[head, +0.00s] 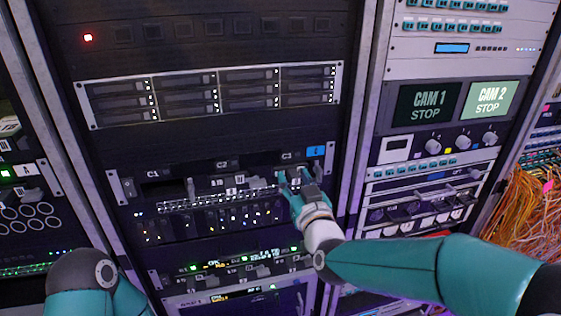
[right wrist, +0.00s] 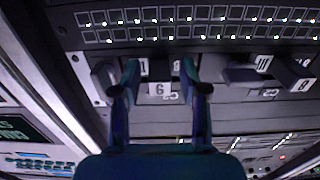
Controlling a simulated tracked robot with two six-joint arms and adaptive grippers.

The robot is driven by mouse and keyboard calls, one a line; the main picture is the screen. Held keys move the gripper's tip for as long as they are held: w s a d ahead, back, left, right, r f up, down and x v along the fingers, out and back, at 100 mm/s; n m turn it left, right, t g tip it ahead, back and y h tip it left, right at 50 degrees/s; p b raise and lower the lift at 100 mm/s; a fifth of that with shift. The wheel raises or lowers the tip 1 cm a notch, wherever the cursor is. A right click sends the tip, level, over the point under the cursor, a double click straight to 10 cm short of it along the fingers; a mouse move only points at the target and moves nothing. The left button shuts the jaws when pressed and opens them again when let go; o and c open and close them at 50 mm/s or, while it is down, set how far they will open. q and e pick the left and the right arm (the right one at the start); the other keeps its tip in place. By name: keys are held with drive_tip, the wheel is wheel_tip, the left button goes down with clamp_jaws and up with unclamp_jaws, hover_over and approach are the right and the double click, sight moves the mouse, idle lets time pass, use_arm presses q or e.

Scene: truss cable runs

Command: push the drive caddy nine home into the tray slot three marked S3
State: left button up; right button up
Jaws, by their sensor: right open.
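The drive caddy nine (right wrist: 158,88) shows in the right wrist view as a dark block with a white number label, upside down there. It sits in the bay marked C3 (head: 287,155), at the right end of the rack unit. My right gripper (head: 293,178) is open at this bay, and its fingers (right wrist: 160,72) stand on either side of the caddy. I cannot tell whether they touch it. In the head view my gripper hides most of the caddy. I cannot make out an S3 mark. My left gripper is out of view.
Other caddies (right wrist: 295,75) with number labels stick out near the bay marked C2 (right wrist: 269,93). A handle (head: 191,188) juts from the unit. A panel with several small lit ports (head: 210,222) lies below. Orange cables (head: 525,200) hang at the far right.

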clamp_jaws()
drive_tip(key=shift+r, duration=0.15)
drive_tip(key=shift+s+d, duration=0.1)
drive_tip(key=shift+s, duration=0.1)
drive_tip(key=shift+s+d+b, duration=0.2)
drive_tip(key=shift+s+b, duration=0.3)
drive_tip(key=shift+s, duration=0.1)
drive_tip(key=shift+r, duration=0.1)
